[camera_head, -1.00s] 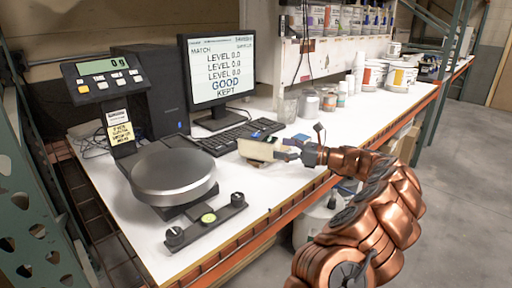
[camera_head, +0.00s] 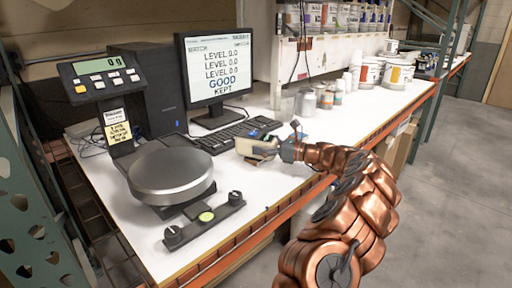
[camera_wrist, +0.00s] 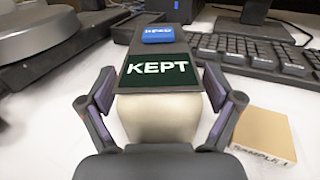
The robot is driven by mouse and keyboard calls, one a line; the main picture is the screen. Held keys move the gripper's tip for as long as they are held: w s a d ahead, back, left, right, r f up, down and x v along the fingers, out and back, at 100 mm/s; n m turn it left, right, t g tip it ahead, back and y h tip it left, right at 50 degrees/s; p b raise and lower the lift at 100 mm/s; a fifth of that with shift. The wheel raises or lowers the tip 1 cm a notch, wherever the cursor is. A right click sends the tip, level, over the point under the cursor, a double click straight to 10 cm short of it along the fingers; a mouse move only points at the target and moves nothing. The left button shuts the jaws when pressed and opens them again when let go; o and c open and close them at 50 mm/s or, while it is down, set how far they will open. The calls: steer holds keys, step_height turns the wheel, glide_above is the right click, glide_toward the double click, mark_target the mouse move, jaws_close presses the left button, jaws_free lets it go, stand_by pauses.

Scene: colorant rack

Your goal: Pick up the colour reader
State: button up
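The colour reader (camera_wrist: 155,118) is a pale cream device with a dark display reading "KEPT" and a blue button. It lies straight ahead in the wrist view, between the fingers of my gripper (camera_wrist: 160,95). The fingers stand on both sides of it, with narrow gaps visible and their inner pads showing, so my gripper looks open around it. In the head view, the reader (camera_head: 256,147) is small and sits over the white bench in front of the keyboard, with my gripper (camera_head: 283,150) at its right end.
A tan sample card (camera_wrist: 265,135) lies right of the reader in the wrist view. The keyboard (camera_head: 222,138) and monitor (camera_head: 215,75) are behind. A scale (camera_head: 170,175) stands left. Cans and jars (camera_head: 325,98) stand farther right.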

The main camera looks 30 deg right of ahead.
steer(key=c, duration=1.5)
steer(key=shift+c, duration=0.4)
steer(key=shift+r, duration=0.1)
